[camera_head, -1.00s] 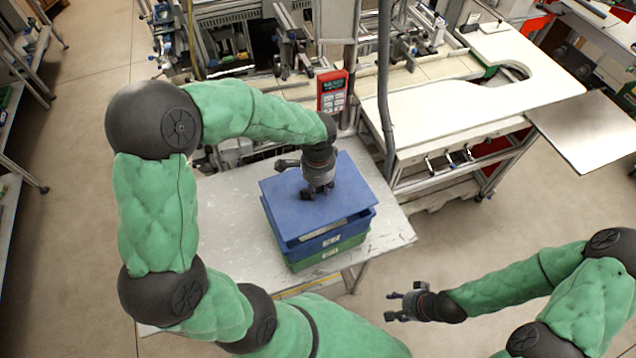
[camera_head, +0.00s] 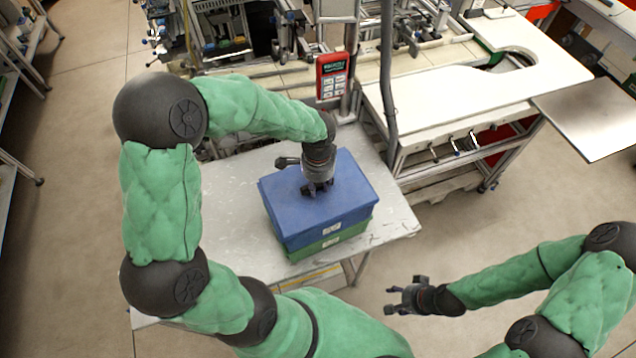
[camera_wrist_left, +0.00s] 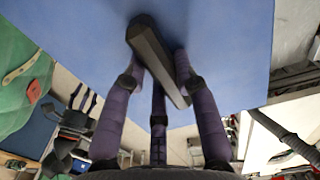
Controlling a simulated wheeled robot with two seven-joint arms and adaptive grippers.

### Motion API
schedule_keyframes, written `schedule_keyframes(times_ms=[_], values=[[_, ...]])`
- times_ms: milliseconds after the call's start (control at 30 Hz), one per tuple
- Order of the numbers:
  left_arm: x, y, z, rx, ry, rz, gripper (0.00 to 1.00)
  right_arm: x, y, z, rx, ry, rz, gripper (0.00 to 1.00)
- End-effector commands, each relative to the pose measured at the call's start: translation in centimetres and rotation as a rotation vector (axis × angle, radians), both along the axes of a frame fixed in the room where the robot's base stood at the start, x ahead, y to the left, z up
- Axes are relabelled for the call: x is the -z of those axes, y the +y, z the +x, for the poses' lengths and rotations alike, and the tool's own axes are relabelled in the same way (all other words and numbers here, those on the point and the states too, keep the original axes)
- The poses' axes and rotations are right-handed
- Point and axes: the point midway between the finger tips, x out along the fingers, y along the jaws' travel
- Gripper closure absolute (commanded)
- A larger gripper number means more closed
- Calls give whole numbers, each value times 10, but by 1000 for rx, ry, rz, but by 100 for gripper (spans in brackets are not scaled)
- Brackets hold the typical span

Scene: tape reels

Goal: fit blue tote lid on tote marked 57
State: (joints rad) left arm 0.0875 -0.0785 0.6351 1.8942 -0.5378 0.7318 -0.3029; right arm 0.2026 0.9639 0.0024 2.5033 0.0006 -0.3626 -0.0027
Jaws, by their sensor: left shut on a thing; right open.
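The blue lid (camera_head: 350,185) lies over the blue tote (camera_head: 345,220) and looks level and close against its rim; a small gap cannot be ruled out. The tote has a pale label too small to read and sits on a green tote (camera_head: 350,236). My left gripper (camera_head: 318,188) is above the lid, shut on its handle. In the left wrist view, the purple fingers close around the dark bar handle (camera_wrist_left: 152,52) on the blue lid (camera_wrist_left: 228,50). My right gripper (camera_head: 398,298) is open and empty, off to the right of the totes.
The totes stand on a grey metal table (camera_head: 225,225), with bare surface to their left and a narrow strip to the right. A red handheld device (camera_head: 334,76) stands upright behind them. A grey hose (camera_head: 388,90) and white workbench (camera_head: 460,90) are at the back right.

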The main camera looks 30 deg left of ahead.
Motion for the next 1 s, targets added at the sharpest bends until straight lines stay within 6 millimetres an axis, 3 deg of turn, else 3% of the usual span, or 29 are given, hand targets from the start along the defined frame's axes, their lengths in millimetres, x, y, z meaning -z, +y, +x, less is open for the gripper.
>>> schedule_keyframes(times_ms=[100,133,200,233,667,1000], values=[[-1,0,0,0,-1,-1,100,-1,0,0,0,0,0,47],[-1,0,0,0,0,0,68,-1,0,0,0,0,0,47],[-1,0,0,0,0,0,48,-1,0,0,0,0,0,47],[-1,0,0,0,0,0,43,-1,0,0,0,0,0,47],[-7,0,1,0,-2,1,43,0,0,0,0,0,0,47],[-67,0,1,1,-6,0,43,0,0,0,0,0,0,47]])
